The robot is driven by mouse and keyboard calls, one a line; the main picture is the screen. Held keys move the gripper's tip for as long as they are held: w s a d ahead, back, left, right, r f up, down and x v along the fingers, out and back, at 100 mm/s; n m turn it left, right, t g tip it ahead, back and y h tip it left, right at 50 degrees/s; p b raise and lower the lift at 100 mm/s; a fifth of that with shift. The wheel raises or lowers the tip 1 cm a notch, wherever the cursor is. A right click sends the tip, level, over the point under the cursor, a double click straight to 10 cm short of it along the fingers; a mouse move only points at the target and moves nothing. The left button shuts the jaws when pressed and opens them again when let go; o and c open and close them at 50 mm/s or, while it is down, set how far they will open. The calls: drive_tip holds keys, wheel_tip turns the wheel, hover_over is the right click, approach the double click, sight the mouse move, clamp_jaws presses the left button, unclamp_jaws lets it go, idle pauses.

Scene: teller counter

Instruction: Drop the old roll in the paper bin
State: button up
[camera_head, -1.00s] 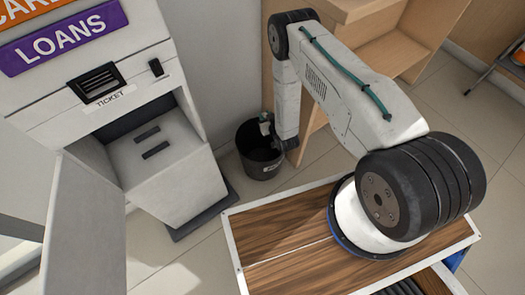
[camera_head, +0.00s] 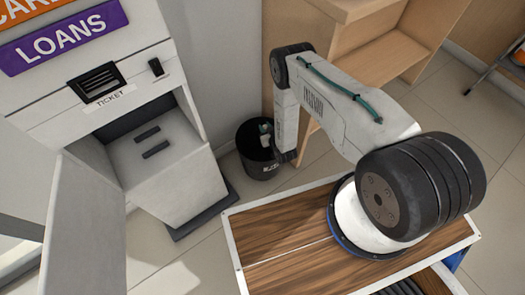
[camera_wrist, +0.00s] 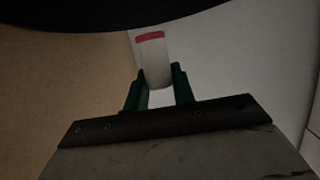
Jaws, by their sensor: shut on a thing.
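The old roll (camera_wrist: 153,58) is a pale, narrow roll with a red band at its end, seen in the wrist view. My gripper (camera_wrist: 160,82) is shut on it, with one green finger on each side. In the head view the paper bin (camera_head: 252,163) is a black bucket on the floor between the ticket machine and the wooden furniture. My wrist is at the bin's right rim, and a pale part of the gripper end shows over the bin's mouth. The fingertips and the roll cannot be made out clearly there.
The ticket machine (camera_head: 170,185), with its front open, stands left of the bin. A wooden shelf unit (camera_head: 385,50) is behind my arm on the right. Tiled floor (camera_head: 185,275) is bare in front of the machine. A dark curved edge crosses the top of the wrist view.

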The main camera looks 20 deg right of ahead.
drive_tip(key=o, duration=1)
drive_tip(key=v, duration=0.7)
drive_tip(key=shift+s+r, duration=0.15)
drive_tip(key=shift+s, duration=0.2)
